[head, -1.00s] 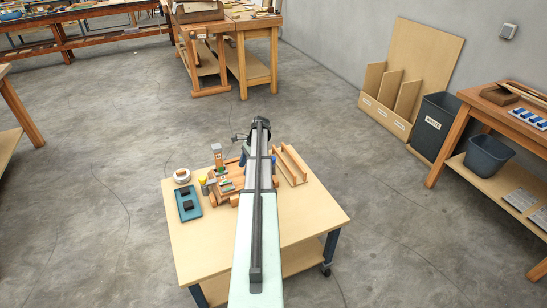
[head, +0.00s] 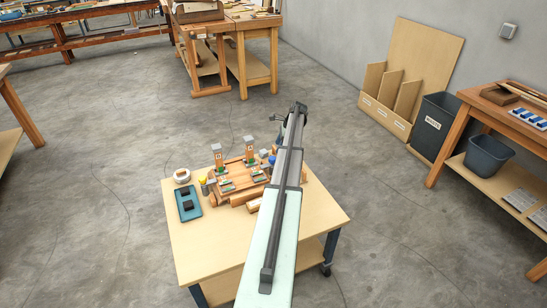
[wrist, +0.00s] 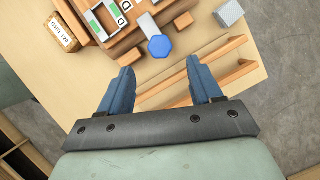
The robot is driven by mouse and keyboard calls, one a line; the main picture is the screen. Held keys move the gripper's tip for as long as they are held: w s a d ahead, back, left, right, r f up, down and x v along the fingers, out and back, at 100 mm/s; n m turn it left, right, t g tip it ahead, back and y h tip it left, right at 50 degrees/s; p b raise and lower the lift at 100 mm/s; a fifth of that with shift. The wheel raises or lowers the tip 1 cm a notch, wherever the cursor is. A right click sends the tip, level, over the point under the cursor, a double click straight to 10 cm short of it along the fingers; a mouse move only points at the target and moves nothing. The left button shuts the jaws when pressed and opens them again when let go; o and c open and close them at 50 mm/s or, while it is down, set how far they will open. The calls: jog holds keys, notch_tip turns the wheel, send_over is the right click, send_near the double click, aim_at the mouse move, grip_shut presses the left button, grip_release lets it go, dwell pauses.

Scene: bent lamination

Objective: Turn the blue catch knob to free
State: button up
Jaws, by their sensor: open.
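The blue catch knob (wrist: 160,46) is a faceted blue cap in the wrist view, at the end of a pale grey bar (wrist: 148,24) on the wooden fixture. The fixture (head: 236,181) stands on the table in the head view, with two wooden uprights and coloured strips. A small blue spot shows at its right side there, partly hidden by my arm. My gripper (wrist: 160,73) is open and empty, its two blue fingers apart. The knob appears just beyond the fingertips, between their lines and apart from them. In the head view my arm hides the fingers.
A slotted wooden rack (wrist: 196,77) lies close to the fingers. A labelled block (wrist: 61,32) is at upper left, a grey block (wrist: 229,12) at upper right. A teal tray (head: 182,215) with dark blocks and a white roll (head: 182,176) stand left. The table's front left is clear.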

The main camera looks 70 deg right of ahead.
aim_at(273, 158)
jog(key=x, duration=0.8)
jog(key=c, duration=1)
